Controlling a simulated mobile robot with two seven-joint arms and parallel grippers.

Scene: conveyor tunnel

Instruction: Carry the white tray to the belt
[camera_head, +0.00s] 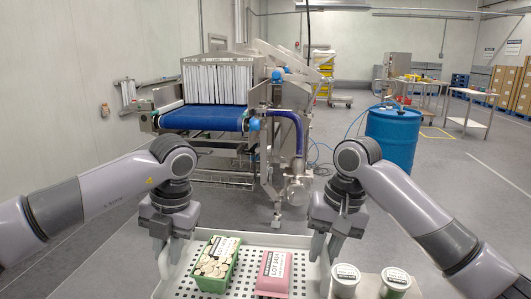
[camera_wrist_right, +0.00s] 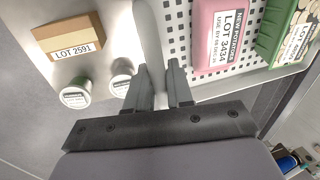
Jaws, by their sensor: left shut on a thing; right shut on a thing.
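The white perforated tray (camera_head: 248,271) is low in the head view, with a green tub (camera_head: 215,264) of pale slices and a pink pack (camera_head: 274,272) on it. My left gripper (camera_head: 168,243) is shut on the tray's left side. My right gripper (camera_head: 328,246) is shut on its right side. In the right wrist view the tray's pale rim (camera_wrist_right: 152,45) runs between the fingers of that gripper (camera_wrist_right: 159,82). The blue belt (camera_head: 200,118) of the conveyor stands ahead, left of centre, well apart from the tray. The tray's near edge is out of view.
Two white-lidded tubs (camera_head: 345,275) (camera_head: 395,280) stand right of the tray on a pale surface, with a brown box (camera_wrist_right: 68,40) beside them. A blue barrel (camera_head: 391,138) stands ahead right. Grey floor is open between me and the conveyor; a blue hose (camera_head: 298,130) hangs at its right.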

